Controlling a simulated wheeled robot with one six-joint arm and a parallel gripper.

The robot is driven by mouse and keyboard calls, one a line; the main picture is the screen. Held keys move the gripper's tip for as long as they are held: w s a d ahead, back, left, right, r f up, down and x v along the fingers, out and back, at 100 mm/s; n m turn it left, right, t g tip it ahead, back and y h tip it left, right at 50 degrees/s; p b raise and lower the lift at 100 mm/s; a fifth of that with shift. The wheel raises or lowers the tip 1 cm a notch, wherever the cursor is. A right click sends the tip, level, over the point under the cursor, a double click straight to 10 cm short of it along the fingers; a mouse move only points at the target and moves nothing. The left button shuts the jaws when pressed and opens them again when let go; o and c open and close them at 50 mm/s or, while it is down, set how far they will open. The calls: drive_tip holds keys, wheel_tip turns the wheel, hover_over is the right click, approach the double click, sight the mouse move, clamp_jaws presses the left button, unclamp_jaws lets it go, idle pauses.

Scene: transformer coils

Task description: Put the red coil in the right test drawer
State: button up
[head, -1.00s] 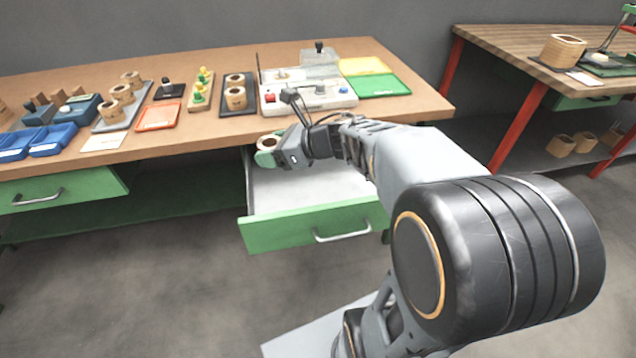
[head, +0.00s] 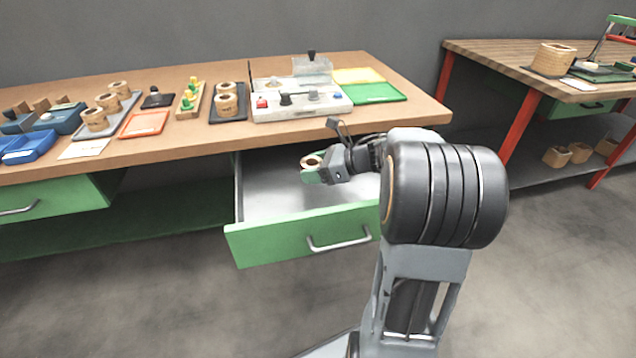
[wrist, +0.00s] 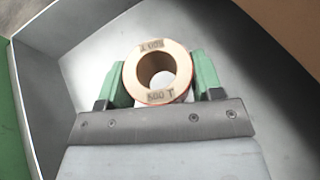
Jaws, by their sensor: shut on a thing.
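The coil (wrist: 131,75) is held between the green fingers of my gripper (wrist: 159,84) in the wrist view. Its tan end face carries printed text and a thin red edge shows at its rim. In the head view the coil (head: 311,161) sits in my gripper (head: 313,172), over the inside of the open right drawer (head: 290,242). The drawer's grey floor (wrist: 95,50) lies behind the coil in the wrist view. I cannot tell whether the coil touches the floor. My arm hides the drawer's right side.
The workbench (head: 190,146) stands above the drawer, with a test device (head: 300,106), wooden coils (head: 226,104) and trays on it. A left green drawer (head: 50,197) shows at the left. The drawer's left part is empty.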

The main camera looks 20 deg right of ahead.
sight(317, 189)
drive_tip(key=shift+w+d+f, duration=0.15)
drive_tip(key=shift+d+f, duration=0.25)
drive_tip(key=shift+f, duration=0.1)
drive_tip(key=shift+d+f+b, duration=0.1)
drive_tip(key=shift+f+b, duration=0.65)
drive_tip(key=shift+f, duration=0.9)
drive_tip(key=shift+f, duration=0.15)
drive_tip(key=o, duration=1)
drive_tip(key=shift+o, duration=0.2)
drive_tip(key=shift+r, duration=0.35)
drive_tip(key=p+v, duration=0.3)
drive_tip(key=v, duration=0.9)
drive_tip(key=shift+f, duration=0.15)
drive_tip(key=shift+w, duration=0.1)
